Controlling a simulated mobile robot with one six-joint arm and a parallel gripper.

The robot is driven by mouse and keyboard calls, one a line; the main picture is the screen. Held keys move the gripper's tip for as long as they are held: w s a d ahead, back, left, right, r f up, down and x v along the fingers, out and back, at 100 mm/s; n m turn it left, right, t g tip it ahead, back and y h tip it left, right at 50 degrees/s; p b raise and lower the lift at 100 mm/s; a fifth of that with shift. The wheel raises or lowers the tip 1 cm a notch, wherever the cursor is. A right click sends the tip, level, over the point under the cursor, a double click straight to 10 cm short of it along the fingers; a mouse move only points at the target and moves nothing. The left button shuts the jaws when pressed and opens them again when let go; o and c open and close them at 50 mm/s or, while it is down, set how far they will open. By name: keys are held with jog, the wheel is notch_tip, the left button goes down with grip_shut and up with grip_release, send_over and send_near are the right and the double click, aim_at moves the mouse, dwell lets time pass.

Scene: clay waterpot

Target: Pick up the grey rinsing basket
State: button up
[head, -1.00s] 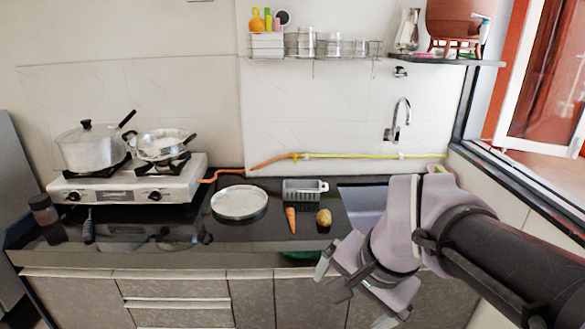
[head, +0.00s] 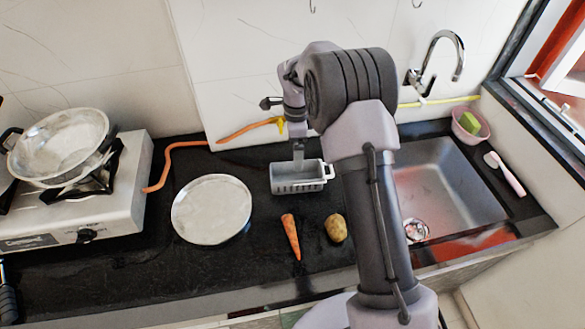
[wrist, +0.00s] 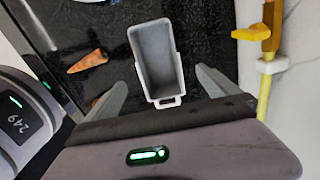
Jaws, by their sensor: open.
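The grey rinsing basket (head: 284,186) stands on the black counter, with its looped handle at its right end. In the wrist view the basket (wrist: 155,52) is upright and empty, its handle end towards my gripper. My gripper (wrist: 160,77) is open, with one finger on each side of the basket's handle end in the picture. In the head view my gripper (head: 298,152) points down over the basket, and its finger overlaps the basket's back edge. I cannot tell whether the fingers touch it. My arm hides the area just right of the basket.
A carrot (head: 291,236) and a potato (head: 336,228) lie in front of the basket. A round metal plate (head: 211,209) lies to its left, beside the stove (head: 75,200). The sink (head: 450,185) is at right. An orange hose (head: 178,150) and the wall are behind.

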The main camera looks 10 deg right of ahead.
aim_at(296, 176)
jog(key=f+b, duration=0.1)
jog(key=f, duration=0.3)
jog(key=f+b, duration=0.1)
jog(key=f, duration=0.4)
jog(key=f+b, duration=0.2)
jog(key=f, duration=0.2)
jog(key=shift+s+d+f, duration=0.1)
jog(key=shift+s+f, duration=0.15)
jog(key=shift+f, duration=0.1)
jog(key=shift+r, duration=0.15)
jog(key=shift+c, duration=0.7)
jog(key=c, duration=1.5)
